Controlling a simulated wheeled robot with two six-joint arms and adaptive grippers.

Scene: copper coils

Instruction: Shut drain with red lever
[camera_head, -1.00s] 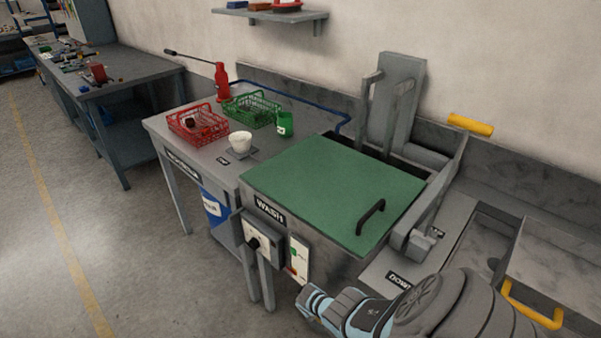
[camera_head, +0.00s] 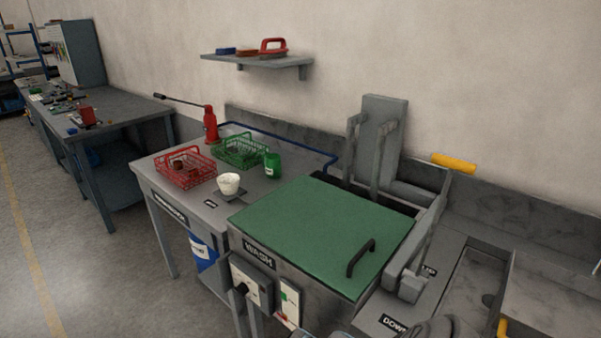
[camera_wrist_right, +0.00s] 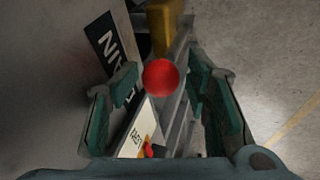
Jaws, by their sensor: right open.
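The red ball knob (camera_wrist_right: 161,77) of the lever shows in the right wrist view, between the open fingers of my right gripper (camera_wrist_right: 163,84). Whether a finger touches it, I cannot tell. A yellow part (camera_wrist_right: 165,28) lies behind the knob. A black label (camera_wrist_right: 108,50) with white letters, partly cut off, is on the grey surface to the left.
The wash tank has a green lid (camera_head: 315,232), closed, with a black handle. A control box (camera_head: 250,285) is on its front. The side table holds a red basket (camera_head: 185,168), a green basket (camera_head: 240,151) and a white cup (camera_head: 229,184). Open floor (camera_head: 110,280) lies left.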

